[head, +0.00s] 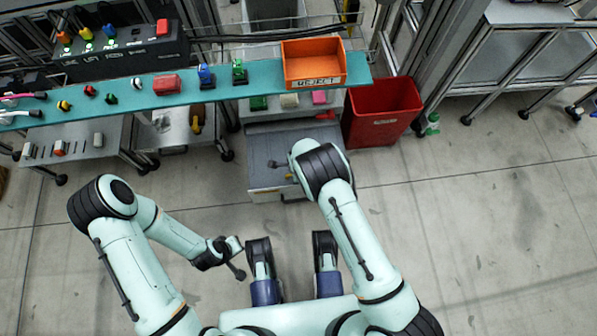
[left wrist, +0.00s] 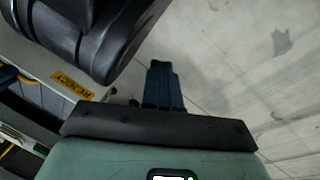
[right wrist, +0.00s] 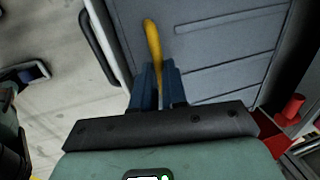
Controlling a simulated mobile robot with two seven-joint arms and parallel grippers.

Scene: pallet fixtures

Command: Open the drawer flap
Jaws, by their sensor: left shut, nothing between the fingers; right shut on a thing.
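The grey drawer unit (head: 262,150) stands under the teal shelf in the head view, partly hidden by my right arm. In the right wrist view a ribbed grey panel (right wrist: 215,45) fills the upper middle, with a yellow handle (right wrist: 152,40) before it. My right gripper (right wrist: 158,82) is shut on the yellow handle; its fingertips are mostly hidden behind my arm in the head view. I cannot tell how far the flap is open.
The teal shelf (head: 215,92) bears an orange reject bin (head: 312,62), a red block (head: 167,84) and several small parts. A red bin (head: 380,112) stands right of the drawer unit. A metal workbench (head: 520,45) is at the right. The floor in front is clear.

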